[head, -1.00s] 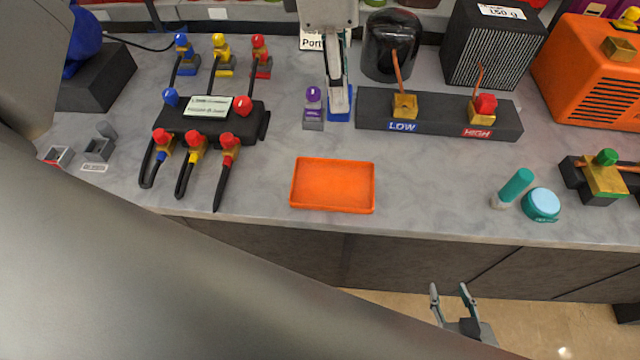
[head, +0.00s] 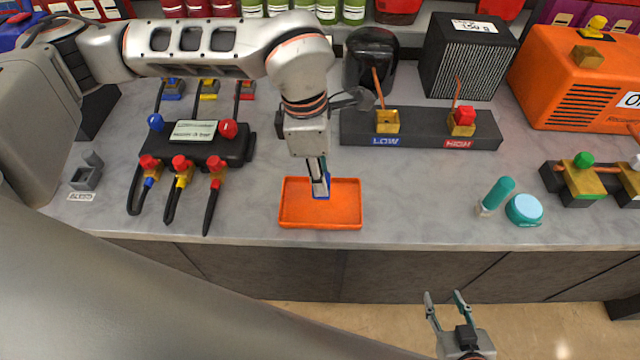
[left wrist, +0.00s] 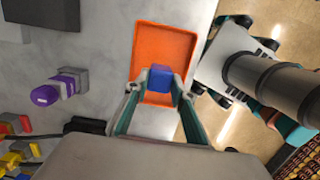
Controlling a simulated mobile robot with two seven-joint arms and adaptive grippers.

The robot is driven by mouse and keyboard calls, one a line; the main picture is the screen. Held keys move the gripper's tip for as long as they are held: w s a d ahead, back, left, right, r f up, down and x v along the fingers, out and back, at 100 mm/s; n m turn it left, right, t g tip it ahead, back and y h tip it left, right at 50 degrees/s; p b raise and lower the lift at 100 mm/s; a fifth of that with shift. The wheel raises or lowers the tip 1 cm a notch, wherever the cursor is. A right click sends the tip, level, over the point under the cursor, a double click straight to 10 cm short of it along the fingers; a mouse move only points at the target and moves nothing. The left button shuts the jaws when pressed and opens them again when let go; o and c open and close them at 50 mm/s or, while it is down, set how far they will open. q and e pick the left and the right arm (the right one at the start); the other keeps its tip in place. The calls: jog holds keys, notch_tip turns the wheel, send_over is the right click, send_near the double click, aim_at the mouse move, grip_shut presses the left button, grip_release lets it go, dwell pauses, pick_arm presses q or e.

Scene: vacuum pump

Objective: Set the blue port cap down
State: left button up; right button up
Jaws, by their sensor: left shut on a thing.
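The blue port cap (head: 321,194) is between the fingertips of my left gripper (head: 319,180), which points down over the orange tray (head: 290,212). In the left wrist view the blue cap (left wrist: 160,79) is pinched between the two fingers, with the orange tray (left wrist: 172,45) behind it. The fingers hide part of the cap in the head view, and I cannot tell whether it touches the tray floor. No other thing shows in the tray. My right gripper (head: 447,298) is open and empty, low in front of the counter.
Left of the tray stands a black manifold (head: 200,145) with red-handled valves. The counter between tray and cylinder is clear.

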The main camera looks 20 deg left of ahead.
pick_arm(q)
jog(key=shift+f, duration=1.95)
jog(key=shift+f, duration=0.15)
jog(key=o, duration=1.1)
jog(key=r, duration=0.7)
jog(key=a+r+b, duration=0.1)
jog(key=r, duration=0.3)
jog(key=shift+s+a+r, duration=0.1)
jog(key=shift+s, duration=0.05)
jog(key=shift+s+a+r, duration=0.1)
jog(key=shift+r, duration=0.45)
